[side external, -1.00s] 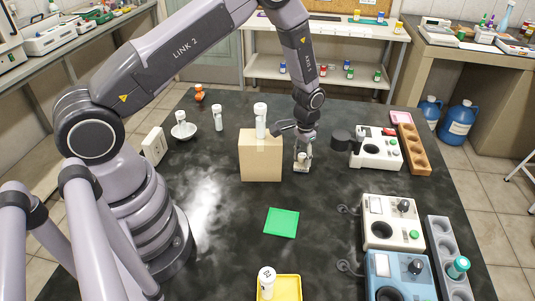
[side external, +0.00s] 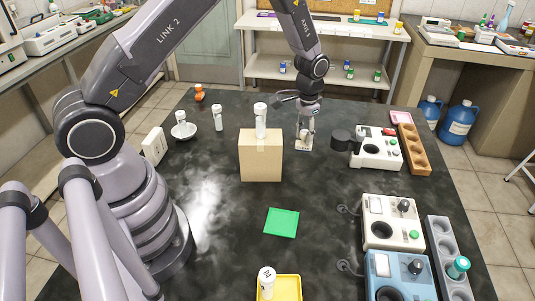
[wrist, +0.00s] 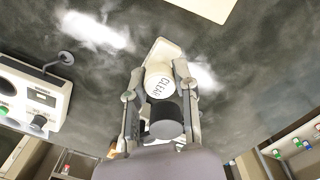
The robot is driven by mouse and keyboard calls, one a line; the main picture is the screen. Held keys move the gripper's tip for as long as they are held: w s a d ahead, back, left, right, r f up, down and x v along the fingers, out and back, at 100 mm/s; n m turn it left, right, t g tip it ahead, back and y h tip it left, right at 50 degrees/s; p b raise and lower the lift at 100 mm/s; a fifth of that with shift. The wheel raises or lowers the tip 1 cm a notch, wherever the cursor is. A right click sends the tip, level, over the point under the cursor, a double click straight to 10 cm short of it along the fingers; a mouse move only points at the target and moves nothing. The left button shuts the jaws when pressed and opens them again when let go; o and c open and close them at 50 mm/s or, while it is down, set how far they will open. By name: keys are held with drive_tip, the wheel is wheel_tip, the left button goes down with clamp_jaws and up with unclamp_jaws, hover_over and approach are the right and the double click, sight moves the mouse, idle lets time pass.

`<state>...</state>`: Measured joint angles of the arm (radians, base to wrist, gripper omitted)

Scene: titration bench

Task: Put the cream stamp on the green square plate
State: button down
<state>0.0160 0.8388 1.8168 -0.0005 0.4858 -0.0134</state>
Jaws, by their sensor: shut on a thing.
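The cream stamp (side external: 304,144) is held upright below my gripper (side external: 306,128), right of the cardboard box in the side view. The green square plate (side external: 281,222) lies flat and empty on the dark bench, in front of the box. The plate is not visible in the wrist view.
The cardboard box (side external: 260,156) carries a white bottle (side external: 260,121) on top. Instruments (side external: 378,149) and racks (side external: 411,149) line the right side. A yellow tray (side external: 288,288) stands at the front. The bench between the box and the green plate is clear.

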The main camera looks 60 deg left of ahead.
drive_tip(key=s+d+r, duration=0.1)
drive_tip(key=s+d, duration=0.6)
hover_over(282, 222)
wheel_tip(282, 222, down, 8)
drive_tip(key=shift+r, duration=0.2)
drive_tip(key=shift+f, duration=0.35)
drive_tip(key=shift+f, duration=0.1)
drive_tip(key=c, duration=0.9)
unclamp_jaws()
drive_tip(key=shift+o, duration=0.2)
